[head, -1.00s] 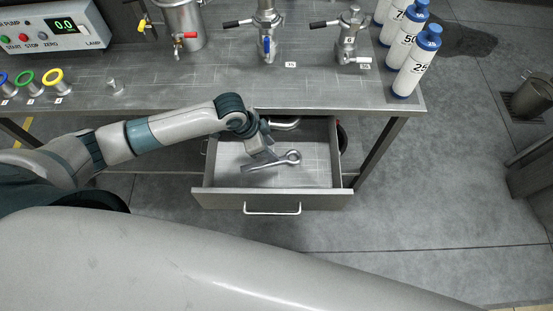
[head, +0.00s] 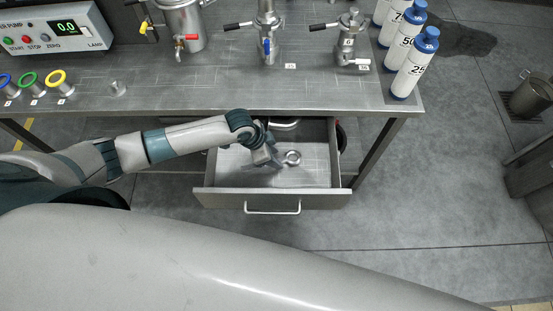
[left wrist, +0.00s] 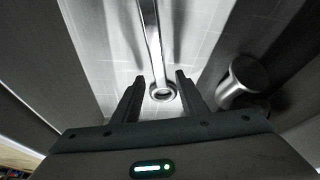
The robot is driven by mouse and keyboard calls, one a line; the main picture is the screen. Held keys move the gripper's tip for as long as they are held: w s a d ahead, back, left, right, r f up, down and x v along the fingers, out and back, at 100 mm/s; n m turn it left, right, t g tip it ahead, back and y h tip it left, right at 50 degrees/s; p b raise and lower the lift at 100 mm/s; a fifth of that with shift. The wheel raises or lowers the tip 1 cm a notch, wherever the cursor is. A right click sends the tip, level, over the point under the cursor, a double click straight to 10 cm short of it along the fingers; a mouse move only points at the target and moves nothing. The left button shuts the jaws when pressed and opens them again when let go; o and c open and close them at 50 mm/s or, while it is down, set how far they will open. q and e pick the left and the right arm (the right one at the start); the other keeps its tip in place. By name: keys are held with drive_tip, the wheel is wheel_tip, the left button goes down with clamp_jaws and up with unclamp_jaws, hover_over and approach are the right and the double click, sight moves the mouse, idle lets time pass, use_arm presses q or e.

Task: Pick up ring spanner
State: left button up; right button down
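The ring spanner (head: 292,158) is a shiny metal tool lying in the open drawer (head: 318,174). In the head view its ring end shows to the right of my left gripper (head: 268,163), and most of its shank is hidden behind the gripper. In the left wrist view the spanner (left wrist: 153,45) runs upward from its ring. My left gripper (left wrist: 160,78) is open there, with one finger on each side of the spanner and gaps between. I cannot tell whether the fingertips are at the spanner's height. My right gripper is not in view.
The bench top (head: 190,92) overhangs the drawer's back. White bottles (head: 409,75) stand at the bench's right end.

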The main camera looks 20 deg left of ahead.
use_arm(q)
drive_tip(key=shift+w+d+f, duration=0.1)
drive_tip(key=shift+d+f, duration=0.1)
drive_tip(key=shift+f, duration=0.4)
idle(0.3)
drive_tip(key=shift+c, duration=0.3)
clamp_jaws()
